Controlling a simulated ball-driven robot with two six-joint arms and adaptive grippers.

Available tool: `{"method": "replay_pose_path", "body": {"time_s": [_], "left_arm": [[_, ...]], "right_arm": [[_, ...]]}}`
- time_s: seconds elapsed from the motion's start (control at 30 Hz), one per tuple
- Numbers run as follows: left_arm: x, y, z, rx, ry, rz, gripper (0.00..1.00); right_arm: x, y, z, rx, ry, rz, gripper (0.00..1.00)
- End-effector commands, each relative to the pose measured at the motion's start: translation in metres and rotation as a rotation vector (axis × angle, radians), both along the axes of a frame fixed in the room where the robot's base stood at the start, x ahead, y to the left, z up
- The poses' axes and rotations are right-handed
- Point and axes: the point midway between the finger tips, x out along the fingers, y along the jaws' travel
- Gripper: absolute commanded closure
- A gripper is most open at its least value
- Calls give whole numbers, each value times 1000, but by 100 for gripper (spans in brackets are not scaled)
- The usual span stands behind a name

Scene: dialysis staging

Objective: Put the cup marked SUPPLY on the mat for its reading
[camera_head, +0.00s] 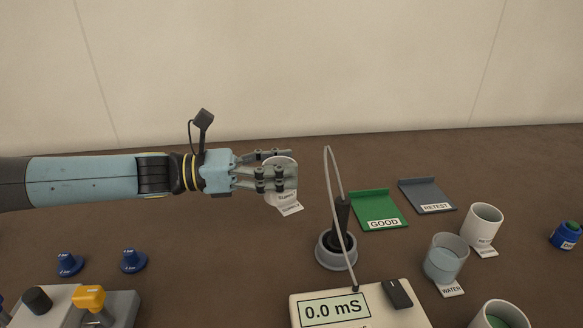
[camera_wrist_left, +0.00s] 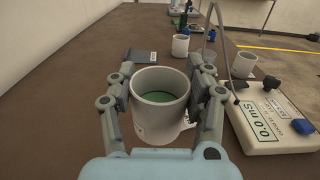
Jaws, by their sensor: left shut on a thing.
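The white cup marked SUPPLY (camera_head: 281,199) is in my left gripper (camera_head: 282,170), whose fingers are shut around its sides. In the left wrist view the cup (camera_wrist_left: 160,112) is upright, with green liquid inside and its handle toward the lower right. I cannot tell its exact height over the table. The green mat marked GOOD (camera_head: 375,208) lies to the right of the cup. The grey mat marked RETEST (camera_head: 426,194) lies beyond it. Both look empty. The meter (camera_head: 365,305) reads 0.0 mS. My right gripper is out of view.
A dark probe (camera_head: 342,214) stands in a round grey holder (camera_head: 336,252), its cable arching up between cup and GOOD mat. At right are a WATER glass (camera_head: 445,262), a white cup (camera_head: 483,226), a green-filled cup (camera_head: 500,315) and a blue bottle (camera_head: 565,236). Blue knobs (camera_head: 133,261) are front left.

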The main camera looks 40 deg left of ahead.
Motion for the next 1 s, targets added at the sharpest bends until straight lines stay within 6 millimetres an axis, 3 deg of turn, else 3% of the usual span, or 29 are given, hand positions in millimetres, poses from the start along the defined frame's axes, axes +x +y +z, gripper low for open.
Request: {"method": "replay_pose_path", "body": {"time_s": [0.27,0.47,0.67,1.0], "left_arm": [[1,0,11,0,-1,-2,85],[14,-8,28,1,-5,-8,85],[25,-43,60,1,-8,-76,85],[28,-125,119,-1,-11,-249,85]], "right_arm": [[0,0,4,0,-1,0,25],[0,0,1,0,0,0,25],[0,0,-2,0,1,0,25],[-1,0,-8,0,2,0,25]]}}
